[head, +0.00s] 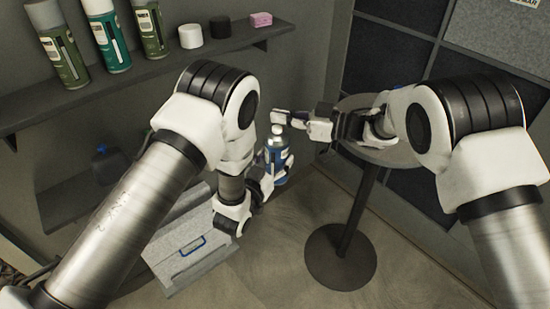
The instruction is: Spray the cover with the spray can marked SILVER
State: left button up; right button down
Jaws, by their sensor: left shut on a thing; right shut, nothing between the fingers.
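A spray can (276,150), blue below with a silvery top, stands nearly upright in my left gripper (272,176), which is shut on it in the middle of the view. Its marking is too small to read. My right gripper (289,119) is shut and empty, with its tips just above and close to the top of the can; whether they touch it I cannot tell. I cannot make out the cover; my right forearm hides part of the round stand top.
The round stand top (350,104) is on a pole with a dark base (340,257). Several cans, including a green one (108,38), a white cup (191,36) and a pink block (261,19) are on the shelf (170,62). A grey toolbox (190,248) is below.

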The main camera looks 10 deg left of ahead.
jog(key=shift+f, duration=0.15)
dwell(0.5)
pick_arm(q)
jog(key=shift+r, duration=0.1)
pick_arm(e)
jog(key=shift+f, duration=1.15)
jog(key=shift+r, duration=2.55)
jog(key=s+d, duration=0.1)
jog(key=d, duration=1.1)
jog(key=shift+r, duration=0.4)
